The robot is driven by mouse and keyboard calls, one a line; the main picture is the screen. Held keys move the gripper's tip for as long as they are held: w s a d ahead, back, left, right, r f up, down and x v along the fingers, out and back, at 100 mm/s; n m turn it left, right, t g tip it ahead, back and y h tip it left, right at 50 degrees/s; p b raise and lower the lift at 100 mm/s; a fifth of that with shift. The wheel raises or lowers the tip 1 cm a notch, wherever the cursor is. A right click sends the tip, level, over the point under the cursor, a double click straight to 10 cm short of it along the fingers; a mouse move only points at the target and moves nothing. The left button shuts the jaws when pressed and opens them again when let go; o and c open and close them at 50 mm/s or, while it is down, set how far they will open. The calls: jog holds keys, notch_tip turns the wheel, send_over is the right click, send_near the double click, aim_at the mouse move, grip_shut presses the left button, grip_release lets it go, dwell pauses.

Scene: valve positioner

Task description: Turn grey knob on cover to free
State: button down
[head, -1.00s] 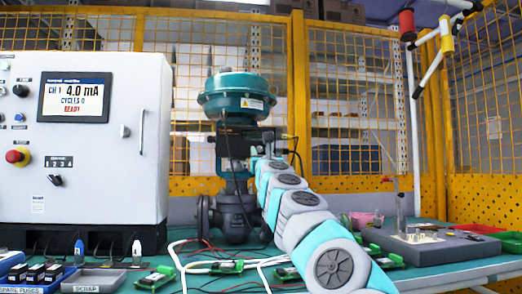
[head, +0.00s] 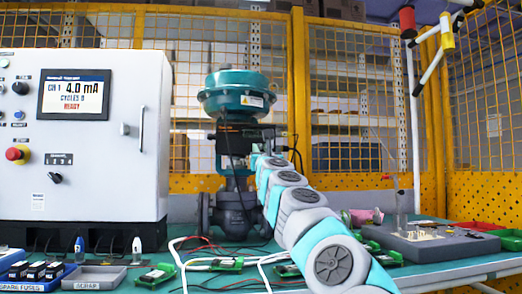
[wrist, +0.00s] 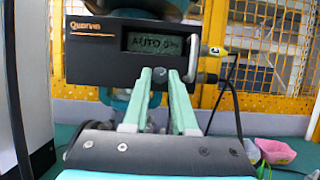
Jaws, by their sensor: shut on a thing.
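The valve positioner (wrist: 97,55) is a dark box with an orange brand name, facing me in the wrist view. Its display (wrist: 155,43) reads AUTO and what looks like 0%. My gripper (wrist: 160,75) has its two pale green fingers at the lower part of the cover, just below the display. The fingers are shut on the grey knob, which they largely hide, so its pointer and marks cannot be read. In the head view the positioner (head: 236,140) sits under the teal actuator (head: 237,92), and my arm hides the fingertips.
A white control cabinet (head: 90,190) stands at left, its screen showing 4.0 mA. Black cables (wrist: 236,105) hang at the positioner's right side. Small green boards (head: 228,264) and white leads lie in front of the valve. A grey fixture (head: 440,247) stands at right.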

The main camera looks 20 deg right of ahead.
jog(key=shift+r+n, duration=0.1)
jog(key=shift+n, duration=0.2)
jog(key=n+y+p, duration=0.1)
jog(key=n, duration=0.1)
jog(key=n+y+p, duration=0.1)
jog(key=n, duration=0.1)
jog(key=n+y+p, duration=0.1)
jog(key=n, duration=0.1)
jog(key=shift+s+d+r, duration=0.1)
jog(key=shift+d+r, duration=0.15)
jog(key=n+y+p, duration=0.1)
jog(key=n+p, duration=0.1)
jog(key=n, duration=0.1)
jog(key=n+y+p, duration=0.2)
jog(key=n+p, duration=0.1)
jog(key=n, duration=0.1)
jog(key=shift+d+r+g+y+p, duration=0.1)
jog(key=shift+d+g+y+p, duration=0.05)
jog(key=shift+g+y+p, duration=0.2)
jog(key=n+g+p, duration=0.1)
jog(key=n, duration=0.2)
jog(key=n+g+y+p, duration=0.1)
jog(key=n+p, duration=0.1)
jog(key=n, duration=0.1)
jog(key=shift+y, duration=0.25)
jog(key=shift+n+g+p, duration=0.55)
jog(key=shift+n+p, duration=0.1)
jog(key=shift+n, duration=0.75)
jog(key=c, duration=1)
grip_release()
